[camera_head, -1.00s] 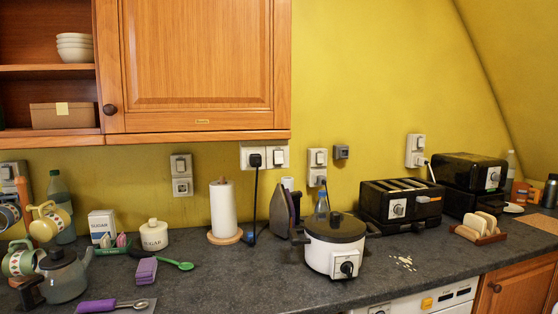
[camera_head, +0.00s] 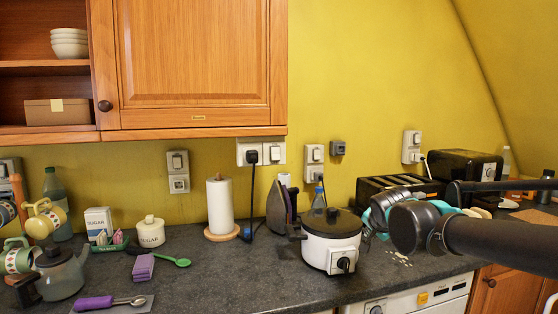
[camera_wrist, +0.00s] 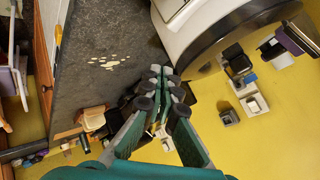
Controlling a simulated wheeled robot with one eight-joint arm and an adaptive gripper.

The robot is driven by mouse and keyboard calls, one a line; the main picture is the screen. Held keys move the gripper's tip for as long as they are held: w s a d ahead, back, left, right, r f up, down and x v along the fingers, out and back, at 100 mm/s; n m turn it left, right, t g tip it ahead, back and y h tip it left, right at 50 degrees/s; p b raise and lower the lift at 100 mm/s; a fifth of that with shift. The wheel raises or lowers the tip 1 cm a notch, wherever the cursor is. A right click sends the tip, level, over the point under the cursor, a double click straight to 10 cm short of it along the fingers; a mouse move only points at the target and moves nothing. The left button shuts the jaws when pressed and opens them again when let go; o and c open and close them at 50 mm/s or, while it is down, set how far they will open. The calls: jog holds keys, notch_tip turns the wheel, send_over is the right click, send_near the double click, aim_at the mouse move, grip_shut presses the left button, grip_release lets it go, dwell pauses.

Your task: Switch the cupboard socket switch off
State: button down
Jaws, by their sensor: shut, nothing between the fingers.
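The white double socket (camera_head: 261,151) is on the yellow wall just under the wooden cupboard. A black plug with a hanging cable fills its left half, and a switch (camera_head: 279,153) shows on its right half. The switch's position is too small to tell. My gripper (camera_head: 369,226) is at the right of the head view, in front of the black toaster and beside the white cooker, well right of and below the socket. In the wrist view its teal and black fingers (camera_wrist: 167,93) are together and empty. I cannot identify the cupboard socket there.
The white cooker (camera_head: 329,252), iron (camera_head: 277,207) and bottle (camera_head: 319,199) stand between my gripper and the socket. A paper roll (camera_head: 220,206) stands left. Other wall switches (camera_head: 313,160) (camera_head: 412,146) are to the right. The wooden cupboard (camera_head: 195,70) overhangs the socket. Crumbs (camera_wrist: 109,62) lie on the worktop.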

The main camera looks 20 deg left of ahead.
aim_at(277, 160)
jog(key=s+a+r+m+t+y, duration=0.1)
jog(key=a+r+m+y, duration=0.1)
jog(key=a+r, duration=1)
jog(key=s+a+r+m+t+y, duration=0.1)
jog(key=a+r+y, duration=0.3)
jog(key=a+r, duration=0.7)
jog(key=shift+s+a+r+m, duration=0.4)
jog(key=shift+s+a+m, duration=0.1)
jog(key=shift+s+a, duration=0.15)
jog(key=shift+w, duration=0.1)
jog(key=x, duration=1.3)
jog(key=shift+w+a+f, duration=0.15)
jog(key=shift+w+a, duration=0.05)
jog(key=shift+w, duration=0.15)
